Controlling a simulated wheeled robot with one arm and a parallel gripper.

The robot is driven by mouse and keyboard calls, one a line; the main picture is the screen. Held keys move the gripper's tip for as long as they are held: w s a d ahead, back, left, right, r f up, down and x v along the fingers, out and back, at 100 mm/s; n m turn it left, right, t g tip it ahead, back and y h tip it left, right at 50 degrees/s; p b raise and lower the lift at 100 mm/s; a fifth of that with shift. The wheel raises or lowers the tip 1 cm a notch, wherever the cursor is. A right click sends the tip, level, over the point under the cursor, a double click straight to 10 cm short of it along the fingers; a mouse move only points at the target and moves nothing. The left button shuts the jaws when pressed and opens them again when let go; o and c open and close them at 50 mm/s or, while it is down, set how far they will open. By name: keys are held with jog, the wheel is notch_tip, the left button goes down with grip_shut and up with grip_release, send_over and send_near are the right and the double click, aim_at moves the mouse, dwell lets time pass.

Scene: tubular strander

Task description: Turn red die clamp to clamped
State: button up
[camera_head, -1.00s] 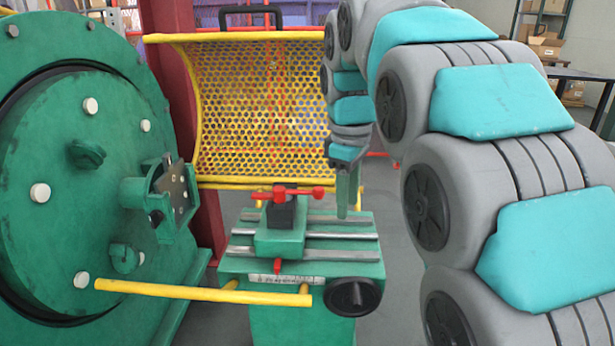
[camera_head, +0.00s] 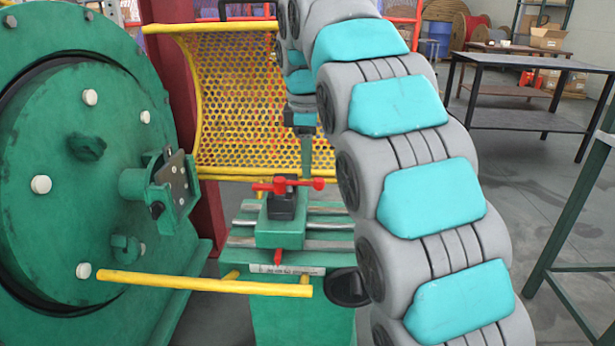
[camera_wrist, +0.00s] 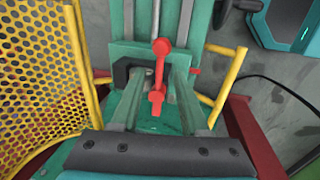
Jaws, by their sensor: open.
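The red die clamp (camera_head: 287,185) is a red bar with knobbed ends on top of a black block (camera_head: 286,205), which sits on a green carriage (camera_head: 280,232). In the wrist view the red clamp (camera_wrist: 159,68) shows between my fingers, its long bar running up and down the picture. My gripper (camera_head: 306,165) is above and just behind the clamp in the head view, fingers pointing down. In the wrist view my gripper (camera_wrist: 158,80) is open, one finger on each side of the red bar. I cannot tell whether either finger touches it.
A yellow mesh guard (camera_head: 245,100) stands behind the carriage, at the left in the wrist view. A yellow rail (camera_head: 205,283) crosses in front. The large green disc (camera_head: 80,180) is at left. A black handwheel (camera_head: 345,288) is partly behind my arm. A dark table (camera_head: 530,90) stands far right.

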aim_at(308, 182)
jog(key=shift+w+f, duration=0.2)
jog(key=shift+f, duration=0.8)
jog(key=shift+w+f, duration=0.15)
jog(key=shift+f, duration=0.8)
grip_shut()
